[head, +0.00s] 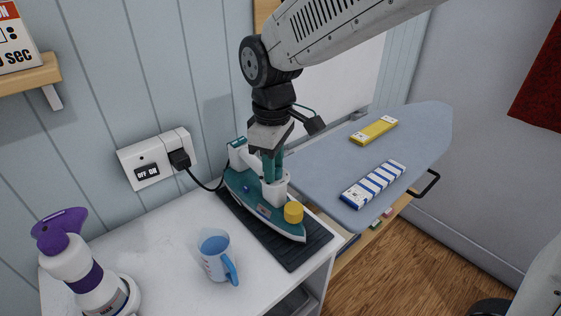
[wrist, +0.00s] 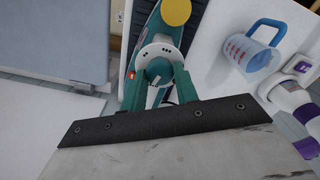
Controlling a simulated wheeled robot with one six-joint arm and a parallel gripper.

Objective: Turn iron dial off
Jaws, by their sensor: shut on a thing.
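The teal and white iron (head: 262,207) rests on a dark ribbed mat (head: 312,243) on the white counter. Its white dial housing (head: 279,192) stands on top, behind a yellow cap (head: 293,212). In the wrist view the round white dial face (wrist: 157,51) carries dark marks, with the yellow cap (wrist: 176,12) beyond it. My gripper (head: 272,178) points down at the dial from above. In the wrist view its two teal fingers (wrist: 158,74) are shut on the dial's knob. The fingers partly hide the knob, and I cannot tell which mark it points to.
A blue measuring cup (head: 216,257) and a purple-topped spray bottle (head: 78,262) stand on the counter. A wall socket (head: 158,159) has the cord plugged in. The ironing board (head: 425,125) at right carries a yellow box (head: 374,130) and a blue-striped box (head: 374,184).

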